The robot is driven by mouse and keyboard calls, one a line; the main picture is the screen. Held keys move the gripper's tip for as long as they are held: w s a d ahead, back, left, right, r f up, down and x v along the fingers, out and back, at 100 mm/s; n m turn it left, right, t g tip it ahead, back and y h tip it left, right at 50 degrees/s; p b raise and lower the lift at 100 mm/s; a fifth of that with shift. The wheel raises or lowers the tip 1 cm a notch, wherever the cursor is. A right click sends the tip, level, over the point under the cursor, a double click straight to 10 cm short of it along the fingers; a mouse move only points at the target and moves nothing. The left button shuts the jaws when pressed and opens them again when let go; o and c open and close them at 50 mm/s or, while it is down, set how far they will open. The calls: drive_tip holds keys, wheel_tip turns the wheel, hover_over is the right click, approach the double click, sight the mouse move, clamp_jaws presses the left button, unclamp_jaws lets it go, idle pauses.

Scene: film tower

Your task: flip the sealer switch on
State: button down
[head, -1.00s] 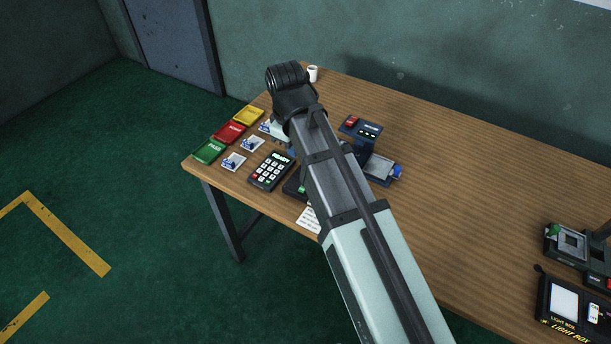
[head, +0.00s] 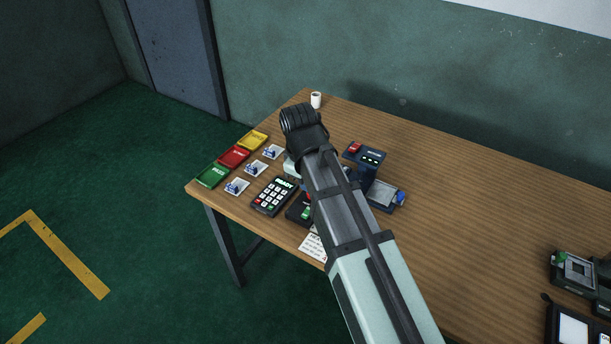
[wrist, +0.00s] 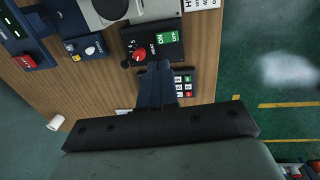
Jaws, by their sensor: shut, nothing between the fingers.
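In the wrist view a black control panel (wrist: 152,46) carries a red knob (wrist: 139,55), the word HEAT and green ON and OFF labels (wrist: 165,40). In the head view a dark box with a green patch (head: 304,208), apparently this panel, is partly covered by my arm. My gripper (wrist: 160,70) is shut and empty, its tips at the panel's lower edge in the wrist view, beside the labels. I cannot tell whether they touch it. The switch lever is not clearly visible; the fingers may hide it. In the head view my arm hides the gripper.
A keypad (head: 274,196) reading READY stands left of the panel. Green (head: 213,175), red (head: 234,156) and yellow (head: 253,140) trays and small cards line the table's left end. A blue device (head: 366,155) and a white cup (head: 316,100) stand behind. The table's right middle is clear.

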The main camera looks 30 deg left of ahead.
sight(309, 209)
drive_tip(key=f, duration=0.3)
drive_tip(key=w+f, duration=0.1)
drive_tip(key=f, duration=0.6)
drive_tip(key=shift+w, duration=0.2)
drive_tip(key=shift+f+g, duration=0.1)
drive_tip(key=shift+g, duration=0.2)
idle(0.3)
drive_tip(key=shift+s, duration=0.75)
drive_tip(key=shift+r, duration=0.2)
